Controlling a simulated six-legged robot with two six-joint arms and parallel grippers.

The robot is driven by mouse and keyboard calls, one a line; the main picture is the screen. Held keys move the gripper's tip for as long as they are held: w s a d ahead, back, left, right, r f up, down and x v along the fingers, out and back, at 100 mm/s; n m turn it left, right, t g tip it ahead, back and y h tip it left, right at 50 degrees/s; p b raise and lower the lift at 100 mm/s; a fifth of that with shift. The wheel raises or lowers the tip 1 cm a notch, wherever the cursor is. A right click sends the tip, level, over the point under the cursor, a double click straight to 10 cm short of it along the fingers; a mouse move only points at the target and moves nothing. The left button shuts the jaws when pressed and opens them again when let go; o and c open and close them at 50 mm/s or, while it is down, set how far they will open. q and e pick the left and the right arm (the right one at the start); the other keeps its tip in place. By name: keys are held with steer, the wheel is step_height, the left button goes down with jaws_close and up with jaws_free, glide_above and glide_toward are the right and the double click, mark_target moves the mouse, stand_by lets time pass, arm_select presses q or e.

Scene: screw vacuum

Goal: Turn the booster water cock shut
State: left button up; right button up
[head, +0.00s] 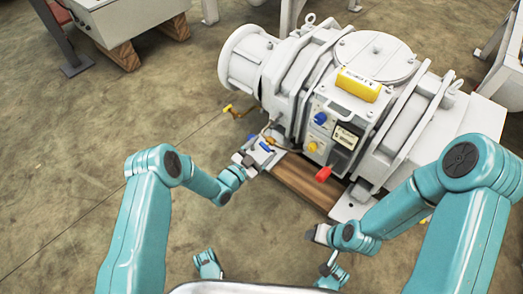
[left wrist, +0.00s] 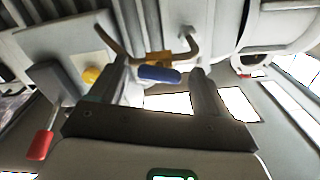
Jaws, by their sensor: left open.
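A small cock with a blue handle (left wrist: 160,75) and a brass body sits on a bent brown pipe in the left wrist view. I take it as the booster water cock. In the head view its blue handle (head: 266,147) shows at the left front of the grey booster (head: 375,55). My left gripper (head: 254,158) is at this handle. In the left wrist view the left gripper's (left wrist: 162,88) two fingers stand apart, one on each side of the handle, with visible gaps. My right gripper (head: 318,236) is low at the right, away from the cock; its jaws are too small to read.
A panel with a blue knob (head: 320,118) and a yellow knob (head: 312,147) faces me. A red handle (head: 323,174) sticks out below it; it also shows in the left wrist view (left wrist: 41,144). A yellow-handled valve (head: 229,109) stands out left.

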arm_select(q)
steer(key=c, duration=1.1)
steer(key=shift+o, duration=0.2)
steer(key=shift+m, duration=0.4)
steer(key=m, duration=1.3)
steer(key=shift+f, duration=0.1)
steer(key=shift+m, duration=0.4)
steer(key=o, duration=1.1)
steer(key=shift+c, duration=0.2)
